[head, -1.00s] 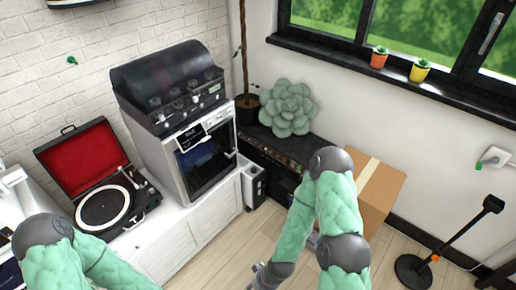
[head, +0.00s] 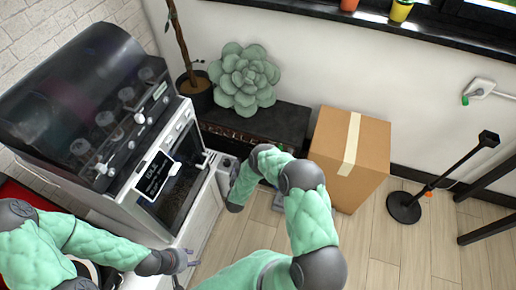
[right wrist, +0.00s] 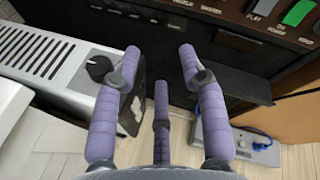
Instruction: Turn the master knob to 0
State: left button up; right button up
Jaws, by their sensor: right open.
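A black knob (right wrist: 97,68) sits on the end of a pale grey vented box (right wrist: 45,62) in the right wrist view; its markings are too small to read, and I cannot confirm that it is the master knob. The box also shows in the head view (head: 227,163), partly hidden by my right arm. My right gripper (right wrist: 160,58) is open and empty, its purple fingers spread, with the knob just left of the left finger and apart from it. My left gripper (head: 180,260) is low in front of the white cabinet; its fingers are small and unclear.
A black panel (right wrist: 225,20) with buttons and a green switch stands beyond my right fingers. A small grey box (right wrist: 240,150) with a blue cable lies on the floor. A cardboard box (head: 350,150) and a black stand (head: 404,207) are to the right.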

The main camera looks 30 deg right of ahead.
jog(key=w+d+r+m+h+b, duration=0.2)
jog(key=w+d+m+h+b, duration=0.2)
jog(key=d+m, duration=0.5)
jog(key=w+d+h, duration=0.1)
jog(key=d, duration=0.1)
jog(key=shift+d, duration=0.4)
grip_shut()
